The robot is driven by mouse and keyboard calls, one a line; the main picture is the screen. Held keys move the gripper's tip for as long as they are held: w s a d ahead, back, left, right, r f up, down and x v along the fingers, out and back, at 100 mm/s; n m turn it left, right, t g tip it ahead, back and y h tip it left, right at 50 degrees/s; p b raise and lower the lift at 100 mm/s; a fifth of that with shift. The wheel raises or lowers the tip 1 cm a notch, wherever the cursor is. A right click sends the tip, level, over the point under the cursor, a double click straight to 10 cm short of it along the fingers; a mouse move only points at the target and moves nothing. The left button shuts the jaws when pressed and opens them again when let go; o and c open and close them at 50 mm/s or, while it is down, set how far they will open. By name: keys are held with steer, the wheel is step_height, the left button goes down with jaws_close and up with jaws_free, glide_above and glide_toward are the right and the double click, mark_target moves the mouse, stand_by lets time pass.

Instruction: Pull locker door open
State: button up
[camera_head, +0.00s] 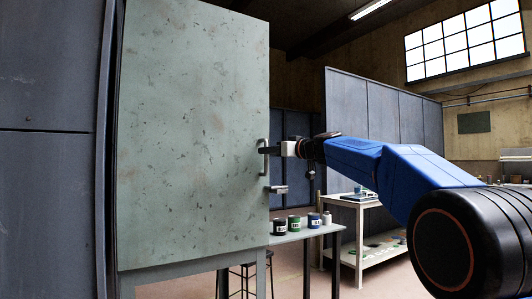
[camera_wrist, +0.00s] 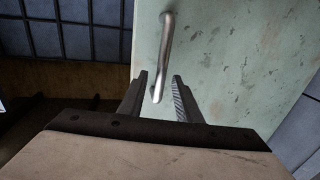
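The locker door (camera_head: 190,130) is a pale green, scuffed panel filling the left middle of the head view; it also fills the right of the wrist view (camera_wrist: 240,50). Its metal bar handle (camera_head: 263,158) is near its right edge, and shows in the wrist view (camera_wrist: 165,55) running downward between the fingers. My gripper (camera_head: 266,151) is at the handle. In the wrist view my gripper's fingers (camera_wrist: 161,90) stand apart, one on each side of the handle's lower end, with gaps visible. Whether a finger touches the handle is unclear.
A small latch or lock (camera_head: 277,189) sticks out below the handle. A table (camera_head: 300,235) with several paint cans stands behind the door's lower right. A white shelf unit (camera_head: 350,215) and grey partition panels (camera_head: 395,120) stand behind my arm.

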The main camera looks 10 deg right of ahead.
steer(key=shift+x, duration=1.2)
steer(key=shift+c, duration=0.3)
jaws_close()
steer(key=shift+s, duration=0.15)
